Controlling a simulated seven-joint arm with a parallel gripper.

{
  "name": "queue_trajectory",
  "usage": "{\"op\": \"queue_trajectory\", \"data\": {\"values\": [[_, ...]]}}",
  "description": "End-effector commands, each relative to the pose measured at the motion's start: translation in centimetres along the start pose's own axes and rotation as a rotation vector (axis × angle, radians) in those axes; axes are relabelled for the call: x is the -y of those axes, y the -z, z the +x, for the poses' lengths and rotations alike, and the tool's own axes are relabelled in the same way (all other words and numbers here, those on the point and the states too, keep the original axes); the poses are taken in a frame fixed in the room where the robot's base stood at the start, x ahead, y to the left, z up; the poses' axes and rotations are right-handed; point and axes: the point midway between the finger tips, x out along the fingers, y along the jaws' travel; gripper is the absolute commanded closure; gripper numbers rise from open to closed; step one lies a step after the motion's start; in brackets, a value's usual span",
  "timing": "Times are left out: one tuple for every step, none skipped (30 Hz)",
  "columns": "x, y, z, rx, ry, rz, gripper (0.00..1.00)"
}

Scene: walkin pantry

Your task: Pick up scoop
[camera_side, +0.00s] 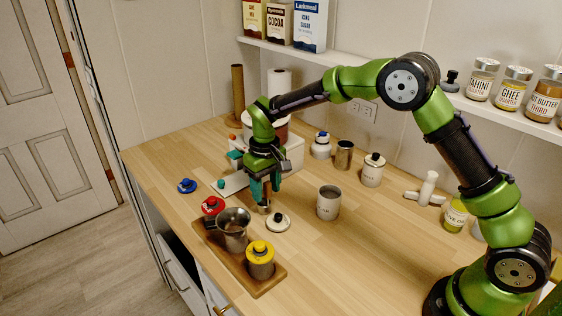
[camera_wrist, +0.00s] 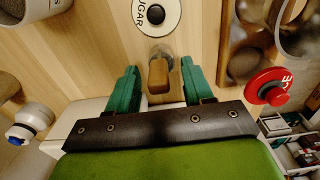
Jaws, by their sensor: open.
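My gripper (camera_side: 264,205) is low over the counter, fingers pointing down, near the sugar lid. In the wrist view its two teal fingers (camera_wrist: 153,85) are apart. A small brown, wood-like piece (camera_wrist: 158,74) with a rounded end shows between them; it looks like the handle of the scoop. A gap shows on at least its right side, and I cannot tell if a finger touches it. In the side view the fingers hide most of this spot.
The white sugar lid (camera_side: 277,222) with a black knob lies just beside the gripper. An open canister (camera_side: 328,203) stands to the right. A white appliance (camera_side: 293,152) stands behind. Right-front counter is clear.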

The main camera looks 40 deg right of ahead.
Motion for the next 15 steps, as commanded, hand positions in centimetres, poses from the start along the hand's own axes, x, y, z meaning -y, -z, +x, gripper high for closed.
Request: {"op": "queue_trajectory", "data": {"values": [[-0.01, -0.04, 0.5, 0.002, 0.0, 0.001, 0.49], [-0.01, -0.03, 0.68, 0.001, 0.0, 0.0, 0.49], [-0.01, -0.01, 0.82, 0.0, 0.0, 0.0, 0.49], [-0.01, 0.0, 0.87, 0.0, 0.0, 0.0, 0.49], [-0.01, 0.01, 0.88, -0.001, 0.0, 0.0, 0.49], [-0.01, 0.01, 0.87, -0.001, 0.0, 0.0, 0.49], [-0.01, 0.01, 0.86, -0.001, 0.0, 0.0, 0.49], [-0.01, 0.01, 0.85, -0.001, 0.0, 0.0, 0.49], [-0.01, 0.01, 0.84, -0.001, 0.0, 0.0, 0.49], [0.0, 0.01, 0.83, -0.001, 0.0, 0.0, 0.52], [-0.01, 0.01, 0.83, -0.001, 0.0, 0.0, 0.57], [0.0, 0.01, 0.82, -0.001, 0.0, 0.0, 0.63], [-0.01, 0.01, 0.82, -0.001, 0.0, 0.0, 0.67], [0.0, 0.01, 0.81, -0.001, 0.0, 0.0, 0.72], [-0.01, 0.01, 0.81, -0.001, 0.0, 0.0, 0.78]]}}
